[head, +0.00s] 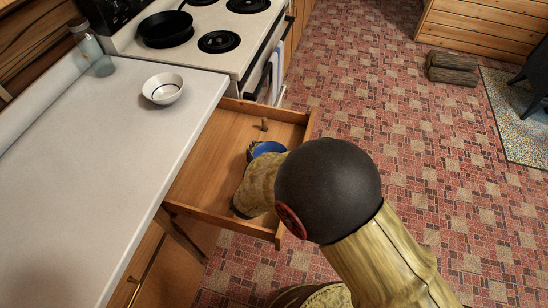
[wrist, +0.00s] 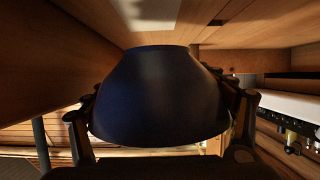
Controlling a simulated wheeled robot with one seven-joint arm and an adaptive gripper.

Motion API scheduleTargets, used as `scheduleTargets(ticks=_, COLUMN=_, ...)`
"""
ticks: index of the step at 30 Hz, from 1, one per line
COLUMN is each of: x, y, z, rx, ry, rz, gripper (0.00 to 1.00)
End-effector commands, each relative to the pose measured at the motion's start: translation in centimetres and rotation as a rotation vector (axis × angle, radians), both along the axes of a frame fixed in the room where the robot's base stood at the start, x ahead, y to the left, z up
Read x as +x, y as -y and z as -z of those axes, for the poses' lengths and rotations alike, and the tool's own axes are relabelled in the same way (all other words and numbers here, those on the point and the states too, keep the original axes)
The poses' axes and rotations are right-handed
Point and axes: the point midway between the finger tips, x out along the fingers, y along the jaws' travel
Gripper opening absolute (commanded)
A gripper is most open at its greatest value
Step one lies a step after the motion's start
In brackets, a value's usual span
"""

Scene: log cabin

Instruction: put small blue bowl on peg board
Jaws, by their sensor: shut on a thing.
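The small blue bowl (wrist: 158,95) fills the middle of the wrist view, dark in shadow. My gripper (wrist: 165,104) is shut on it, with a dark finger at each side. In the head view a piece of the blue bowl (head: 268,149) shows past my wrist, within the open wooden drawer (head: 207,165). A short wooden peg (head: 264,125) stands up from the drawer floor, just beyond the bowl. My arm hides the near right part of the drawer and most of the gripper. I cannot tell whether the bowl touches the drawer floor.
A white bowl (head: 163,89) and a glass jar (head: 91,50) stand on the pale counter (head: 75,150) at the left. The stove (head: 228,20) with a black pan (head: 166,28) is behind the drawer. The tiled floor (head: 430,150) at the right is mostly clear.

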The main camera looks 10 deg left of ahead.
Motion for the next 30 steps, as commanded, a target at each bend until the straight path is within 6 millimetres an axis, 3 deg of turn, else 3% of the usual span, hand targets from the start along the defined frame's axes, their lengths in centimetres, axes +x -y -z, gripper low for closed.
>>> scheduleTargets(ticks=5, x=0.9, y=-0.1, z=1.0, rx=0.001, ry=0.002, rz=0.002, gripper=0.41)
scheduleTargets(ticks=12, x=1.0, y=-0.1, z=4.1, rx=0.001, ry=0.001, rz=0.000, gripper=0.41)
scheduleTargets(ticks=24, x=0.9, y=-0.1, z=4.3, rx=0.000, ry=0.001, rz=0.000, gripper=0.41)
scheduleTargets(ticks=25, x=0.9, y=-0.1, z=4.4, rx=0.000, ry=0.000, rz=0.000, gripper=0.78)
scheduleTargets(ticks=30, x=0.9, y=-0.1, z=4.3, rx=0.000, ry=0.000, rz=0.000, gripper=0.88)
